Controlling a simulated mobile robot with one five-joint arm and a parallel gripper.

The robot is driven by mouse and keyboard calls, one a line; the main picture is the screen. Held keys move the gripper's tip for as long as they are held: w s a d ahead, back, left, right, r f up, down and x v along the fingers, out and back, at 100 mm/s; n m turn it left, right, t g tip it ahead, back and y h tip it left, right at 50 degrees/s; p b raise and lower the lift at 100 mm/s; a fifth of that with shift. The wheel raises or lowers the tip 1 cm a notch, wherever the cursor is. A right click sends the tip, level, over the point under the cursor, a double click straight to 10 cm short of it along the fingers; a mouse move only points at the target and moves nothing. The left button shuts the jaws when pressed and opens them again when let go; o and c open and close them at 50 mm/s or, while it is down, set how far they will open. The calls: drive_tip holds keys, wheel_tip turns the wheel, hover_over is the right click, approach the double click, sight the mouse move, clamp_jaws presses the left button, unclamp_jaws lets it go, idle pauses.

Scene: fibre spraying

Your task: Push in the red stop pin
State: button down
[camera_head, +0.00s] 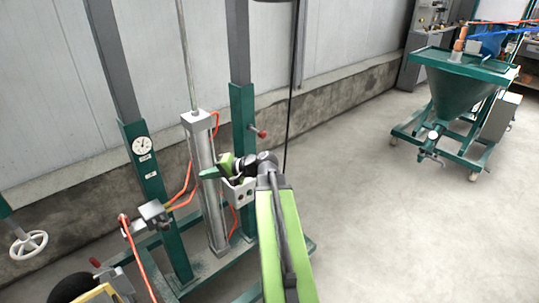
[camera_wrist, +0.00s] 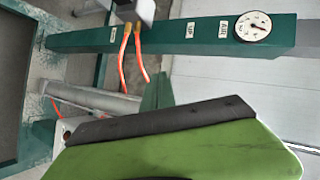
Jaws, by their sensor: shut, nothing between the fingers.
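A red-tipped pin (camera_head: 262,134) sticks out to the right from the right green post (camera_head: 243,112) in the head view. It looks like the stop pin; how deep it sits cannot be told. My gripper (camera_head: 205,173) is shut and empty, in front of the grey cylinder, pointing left. It is below and to the left of the red pin and apart from it. In the wrist view my gripper (camera_wrist: 157,88) shows as dark green fingers behind the light green arm housing. The red pin is not seen in the wrist view.
A grey cylinder (camera_head: 203,150) with orange hoses stands between two green posts. The left post carries a gauge (camera_head: 142,145), also in the wrist view (camera_wrist: 253,26). Another red knob (camera_head: 96,262) sits low at left. Open concrete floor (camera_head: 390,200) lies right, before a green hopper (camera_head: 465,90).

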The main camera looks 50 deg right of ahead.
sight(264, 135)
drive_tip(key=s+d+m+t+h+b, duration=0.1)
drive_tip(key=s+d+m+t+h, duration=0.1)
drive_tip(key=s+d, duration=0.3)
drive_tip(key=s+d+r+m+t+h+b, duration=0.1)
drive_tip(key=s+d, duration=0.4)
drive_tip(key=d, duration=0.9)
drive_tip(key=s+d+r+m+t+h+b, duration=0.1)
drive_tip(key=s+d+m+t+h+b, duration=0.2)
drive_tip(key=d, duration=0.6)
drive_tip(key=s+m+h, duration=0.1)
drive_tip(key=s+m, duration=0.1)
drive_tip(key=shift+s+d+r, duration=0.15)
drive_tip(key=shift+s+d, duration=0.15)
drive_tip(key=shift+s, duration=0.05)
drive_tip(key=w, duration=0.9)
drive_tip(key=w+d, duration=0.1)
drive_tip(key=w, duration=0.4)
drive_tip(key=w, duration=0.5)
drive_tip(key=shift+w+d, duration=0.1)
drive_tip(key=shift+r, duration=0.1)
